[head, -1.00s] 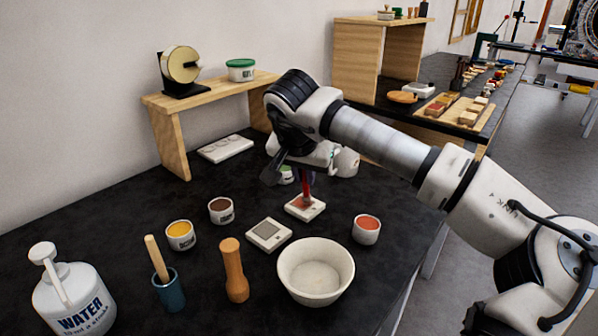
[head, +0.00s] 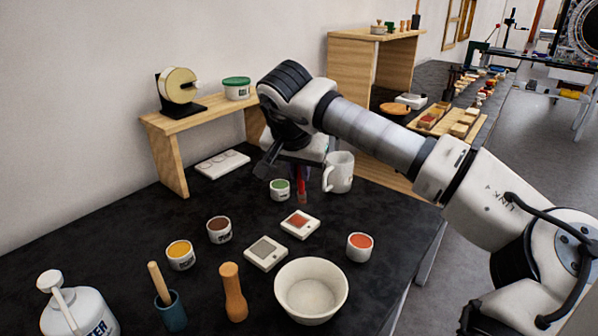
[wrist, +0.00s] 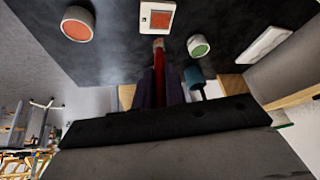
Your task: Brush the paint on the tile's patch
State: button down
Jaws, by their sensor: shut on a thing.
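My gripper (head: 301,174) is shut on a red-handled brush (head: 301,191), which points down. In the wrist view the brush (wrist: 162,68) runs out from between my dark fingers, its pale tip toward the tile. The white tile with a red patch (head: 287,226) lies flat on the black table; it also shows in the wrist view (wrist: 146,25). The brush tip appears just beyond the tile, above the table and apart from it. A second white tile (head: 266,267) has a grey patch. The orange-red paint pot (head: 359,248) stands right of the tiles.
Brown (head: 219,231) and yellow (head: 180,256) pots stand left. A white bowl (head: 311,295), wooden handle (head: 233,293), teal holder (head: 171,313) and water jug (head: 78,318) are in front.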

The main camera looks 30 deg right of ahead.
jog(key=shift+r+p, duration=1.1)
jog(key=shift+r, duration=0.4)
jog(key=shift+w, duration=0.1)
